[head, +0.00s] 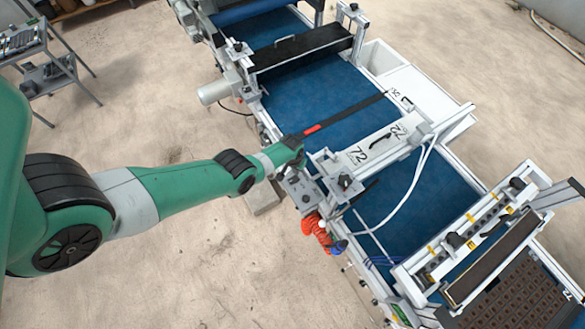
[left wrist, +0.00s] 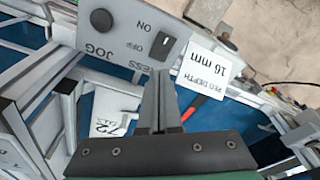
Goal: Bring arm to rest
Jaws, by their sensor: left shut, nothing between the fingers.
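My left arm, green and grey, reaches in from the left in the head view, and its wrist (head: 292,150) is over the near edge of the seeder line. The left gripper (left wrist: 160,80) shows in the left wrist view with its two grey fingers together and nothing between them. Its tips appear in front of a grey control box (left wrist: 125,30) with an ON/OFF switch, a black JOG knob and a label reading "PEG DEPTH 16 mm" (left wrist: 210,70). I cannot tell whether they touch it. My right gripper is in neither view.
The seeder line has a blue belt (head: 310,85), a white crossbar marked 72 (head: 375,145), and a dark cell tray (head: 510,300) at lower right. A cart (head: 45,60) stands upper left. Concrete floor is clear below the arm.

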